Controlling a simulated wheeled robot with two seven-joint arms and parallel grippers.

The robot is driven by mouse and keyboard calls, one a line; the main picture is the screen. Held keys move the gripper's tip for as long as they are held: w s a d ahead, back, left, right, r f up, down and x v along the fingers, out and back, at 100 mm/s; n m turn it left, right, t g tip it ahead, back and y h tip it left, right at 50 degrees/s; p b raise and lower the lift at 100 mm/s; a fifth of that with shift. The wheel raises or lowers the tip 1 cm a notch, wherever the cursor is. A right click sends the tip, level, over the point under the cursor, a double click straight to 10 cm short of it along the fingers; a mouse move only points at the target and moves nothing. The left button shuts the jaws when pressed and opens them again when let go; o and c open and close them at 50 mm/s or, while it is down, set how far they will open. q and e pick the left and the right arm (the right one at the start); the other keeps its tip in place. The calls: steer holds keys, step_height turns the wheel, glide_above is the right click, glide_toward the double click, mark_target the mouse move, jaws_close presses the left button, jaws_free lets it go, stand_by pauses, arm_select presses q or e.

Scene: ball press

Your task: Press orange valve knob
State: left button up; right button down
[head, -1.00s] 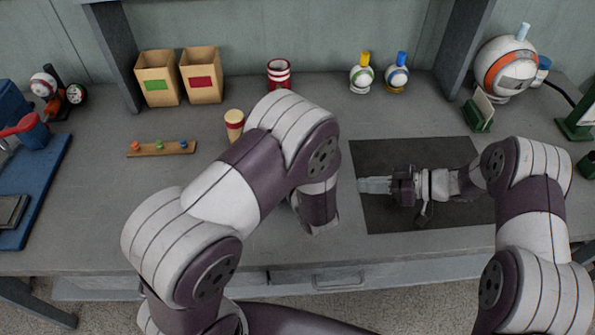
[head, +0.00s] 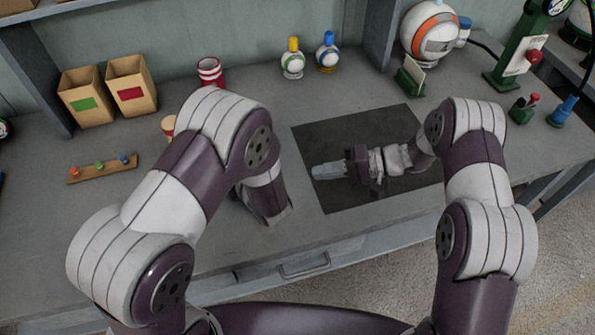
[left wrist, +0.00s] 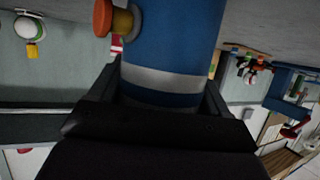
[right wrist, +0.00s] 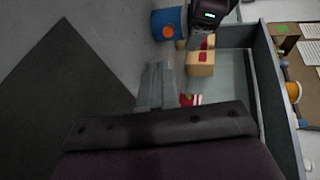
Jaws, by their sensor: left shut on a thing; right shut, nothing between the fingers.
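The orange valve knob (left wrist: 103,17) sticks out from the side of a blue cylinder with a silver band (left wrist: 170,78). My left gripper (left wrist: 160,92) is shut around this cylinder. In the right wrist view the knob (right wrist: 167,31) shows as an orange disc on the blue cylinder (right wrist: 158,18), beyond my right fingertips and apart from them. My right gripper (head: 328,171) is shut and empty above the dark mat, and its fingers also show in the right wrist view (right wrist: 157,80). In the head view my left arm hides the left gripper, the cylinder and the knob.
The dark mat (head: 335,190) lies at the table's front. Two cardboard boxes (head: 86,105), a striped red-white cup (head: 210,72) and two small flasks (head: 292,62) stand at the back. A rack with small coloured knobs (head: 103,168) lies left. A round white-orange device (head: 430,35) stands back right.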

steer(key=x, duration=1.1)
steer(key=shift+s+a+r, duration=0.1)
steer(key=shift+a+r, duration=0.2)
steer(key=shift+a, duration=0.65)
steer(key=shift+s+a, duration=0.1)
steer(key=shift+a, duration=0.95)
steer(key=v, duration=0.9)
steer(key=f+v, duration=0.1)
steer(key=v, duration=0.4)
steer(key=shift+d, duration=0.2)
